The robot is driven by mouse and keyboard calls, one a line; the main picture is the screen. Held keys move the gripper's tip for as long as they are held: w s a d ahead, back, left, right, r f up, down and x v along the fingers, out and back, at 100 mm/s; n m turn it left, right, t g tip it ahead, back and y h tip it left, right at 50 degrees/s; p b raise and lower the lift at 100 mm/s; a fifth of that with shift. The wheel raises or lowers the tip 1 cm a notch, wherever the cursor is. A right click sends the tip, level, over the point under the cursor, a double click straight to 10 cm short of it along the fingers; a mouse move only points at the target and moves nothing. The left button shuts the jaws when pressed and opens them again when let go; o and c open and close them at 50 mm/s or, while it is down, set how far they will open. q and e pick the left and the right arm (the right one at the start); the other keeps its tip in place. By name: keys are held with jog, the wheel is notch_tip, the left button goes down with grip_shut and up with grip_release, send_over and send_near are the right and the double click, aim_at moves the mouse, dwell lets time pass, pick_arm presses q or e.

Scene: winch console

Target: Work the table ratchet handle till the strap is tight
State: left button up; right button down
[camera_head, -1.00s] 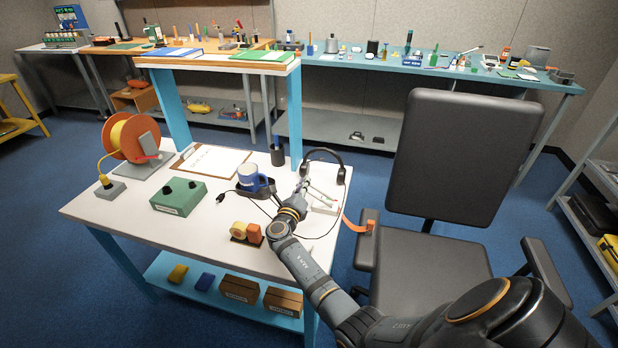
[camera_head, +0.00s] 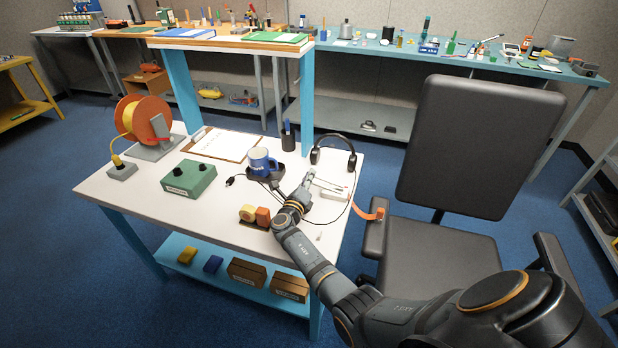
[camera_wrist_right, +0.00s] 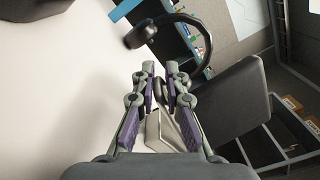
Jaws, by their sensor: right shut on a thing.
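The ratchet (camera_head: 335,194) is a small pale block near the table's right edge. An orange strap (camera_head: 368,213) runs from it past that edge, beside the chair's armrest. My right gripper (camera_head: 308,181) is low over the table at the ratchet's left side, shut on the ratchet handle (camera_head: 327,185), a thin pale bar. In the right wrist view, a pale grey piece (camera_wrist_right: 158,132) shows between and below my purple-padded fingers (camera_wrist_right: 160,80). The fingers partly hide the handle, so its exact angle is unclear. How taut the strap is cannot be told. My left gripper is not in view.
A green box (camera_head: 188,180) and orange reel (camera_head: 144,120) stand farther left. A black chair (camera_head: 440,240) stands close at right.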

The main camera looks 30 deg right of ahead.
jog(key=shift+f, duration=0.15)
jog(key=c, duration=1.4)
grip_release()
jog(key=shift+c, duration=0.2)
jog(key=v, duration=0.7)
jog(key=shift+s+a, duration=0.2)
